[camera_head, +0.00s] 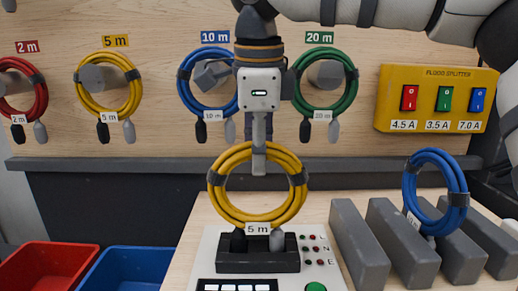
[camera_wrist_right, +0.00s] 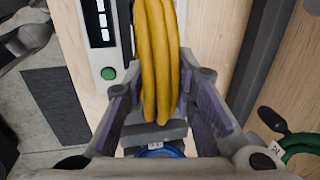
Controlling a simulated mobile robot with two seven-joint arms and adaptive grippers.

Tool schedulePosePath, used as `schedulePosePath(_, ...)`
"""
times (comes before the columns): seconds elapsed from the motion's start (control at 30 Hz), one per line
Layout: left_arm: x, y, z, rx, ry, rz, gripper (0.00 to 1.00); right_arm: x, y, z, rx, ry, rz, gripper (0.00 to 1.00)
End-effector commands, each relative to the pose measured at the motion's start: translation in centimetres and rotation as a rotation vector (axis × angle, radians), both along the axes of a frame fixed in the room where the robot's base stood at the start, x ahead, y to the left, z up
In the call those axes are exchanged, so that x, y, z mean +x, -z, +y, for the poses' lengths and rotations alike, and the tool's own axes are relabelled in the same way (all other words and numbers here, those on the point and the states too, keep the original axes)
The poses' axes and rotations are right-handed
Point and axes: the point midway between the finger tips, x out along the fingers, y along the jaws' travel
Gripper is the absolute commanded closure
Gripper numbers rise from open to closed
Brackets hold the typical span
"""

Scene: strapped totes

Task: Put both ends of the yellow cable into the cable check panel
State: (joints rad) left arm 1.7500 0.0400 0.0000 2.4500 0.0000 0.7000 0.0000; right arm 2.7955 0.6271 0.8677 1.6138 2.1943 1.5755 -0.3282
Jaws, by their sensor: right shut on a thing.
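The yellow cable (camera_head: 217,180) is a strapped coil with a "5 m" tag, upright over the cable check panel (camera_head: 212,248). Its black end (camera_head: 238,241) and grey end (camera_head: 277,240) point down at the panel's black socket block (camera_head: 257,266); I cannot tell how deep they sit. My right gripper (camera_head: 259,163) comes from above and is shut on the coil's top. In the right wrist view, the yellow strands (camera_wrist_right: 157,60) run between the fingers of my right gripper (camera_wrist_right: 160,108). My left gripper is not seen.
Red, yellow (camera_head: 132,85), blue and green coils hang on the wall pegs. A blue coil (camera_head: 431,160) stands among grey blocks (camera_head: 358,245) on the right. Red (camera_head: 45,268) and blue (camera_head: 130,270) bins stand lower left. A yellow splitter box (camera_head: 438,83) is on the wall.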

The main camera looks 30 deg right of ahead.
Motion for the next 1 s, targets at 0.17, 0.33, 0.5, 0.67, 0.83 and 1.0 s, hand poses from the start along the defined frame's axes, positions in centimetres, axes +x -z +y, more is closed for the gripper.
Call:
schedulePosePath(0.17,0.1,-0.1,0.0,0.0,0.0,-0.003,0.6,0.0,0.1,0.0,0.001,-0.001,-0.004,1.0)
schedulePosePath(0.33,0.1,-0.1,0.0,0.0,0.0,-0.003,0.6,0.0,0.3,0.0,0.0,0.001,-0.004,1.0)
schedulePosePath(0.5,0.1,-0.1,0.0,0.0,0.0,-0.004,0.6,0.0,0.5,0.0,0.0,0.001,-0.004,1.0)
schedulePosePath(0.67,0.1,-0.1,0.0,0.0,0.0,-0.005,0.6,0.0,0.7,0.0,0.0,0.002,-0.004,1.0)
schedulePosePath(0.83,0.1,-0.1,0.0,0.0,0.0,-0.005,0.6,0.0,0.8,0.0,0.0,0.001,-0.004,0.55)
schedulePosePath(1.0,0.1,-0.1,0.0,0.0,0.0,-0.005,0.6,0.0,0.9,0.0,0.0,0.001,-0.002,0.52)
